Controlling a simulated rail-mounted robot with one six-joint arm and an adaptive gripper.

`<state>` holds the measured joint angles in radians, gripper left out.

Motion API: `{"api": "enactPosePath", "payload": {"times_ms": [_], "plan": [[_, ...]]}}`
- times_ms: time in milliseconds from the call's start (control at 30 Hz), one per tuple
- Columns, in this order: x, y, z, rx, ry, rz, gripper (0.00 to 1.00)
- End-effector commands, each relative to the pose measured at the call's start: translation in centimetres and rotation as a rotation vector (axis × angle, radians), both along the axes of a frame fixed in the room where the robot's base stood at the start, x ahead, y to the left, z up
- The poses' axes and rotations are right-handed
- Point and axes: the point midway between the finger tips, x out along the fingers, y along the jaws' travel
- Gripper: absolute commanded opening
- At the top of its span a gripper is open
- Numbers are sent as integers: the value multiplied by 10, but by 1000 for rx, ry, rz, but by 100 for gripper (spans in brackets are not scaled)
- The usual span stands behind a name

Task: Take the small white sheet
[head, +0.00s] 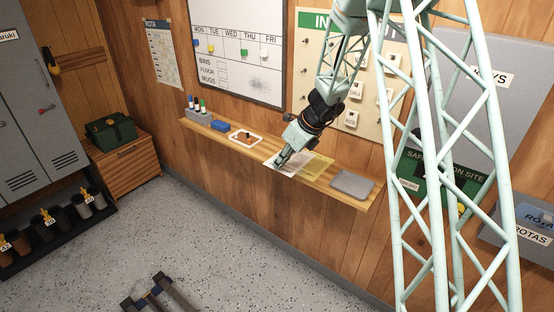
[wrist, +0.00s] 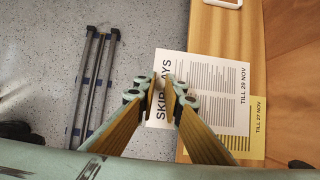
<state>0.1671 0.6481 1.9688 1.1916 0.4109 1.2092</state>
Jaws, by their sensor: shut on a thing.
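A small white sheet with printed lines, a heading partly hidden by my fingers and "TILL 29 NOV" (wrist: 215,90) lies partly on the wooden wall shelf and partly past its front edge. It also shows in the head view (head: 288,170). My gripper (wrist: 172,86) is shut on the overhanging edge of the white sheet, its fingers covering part of the heading. In the head view my gripper (head: 279,162) points down at the shelf. A yellow sheet marked "TILL 27 NOV" (wrist: 258,125) lies partly under the white one; its free part shows in the head view (head: 319,167).
The shelf (head: 345,197) also bears a grey flat case (head: 352,184), a framed tray (head: 245,138), a blue block (head: 220,125) and a pen holder (head: 199,115). A whiteboard (head: 235,50) and a tag board hang above. The speckled floor before the shelf is mostly clear.

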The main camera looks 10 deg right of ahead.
Motion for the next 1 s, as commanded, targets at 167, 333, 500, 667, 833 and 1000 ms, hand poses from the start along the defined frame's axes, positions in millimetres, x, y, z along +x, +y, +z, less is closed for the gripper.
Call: {"api": "enactPosePath", "payload": {"times_ms": [167, 333, 500, 667, 833, 1000], "plan": [[-13, -1, 1, 0, 0, -1, 2], [-18, -1, 2, 0, 0, -1, 2], [-18, -1, 2, 0, 0, 0, 2], [-18, -1, 2, 0, 0, 0, 2], [-18, -1, 2, 0, 0, 0, 2], [-18, -1, 2, 0, 0, 0, 2]]}}
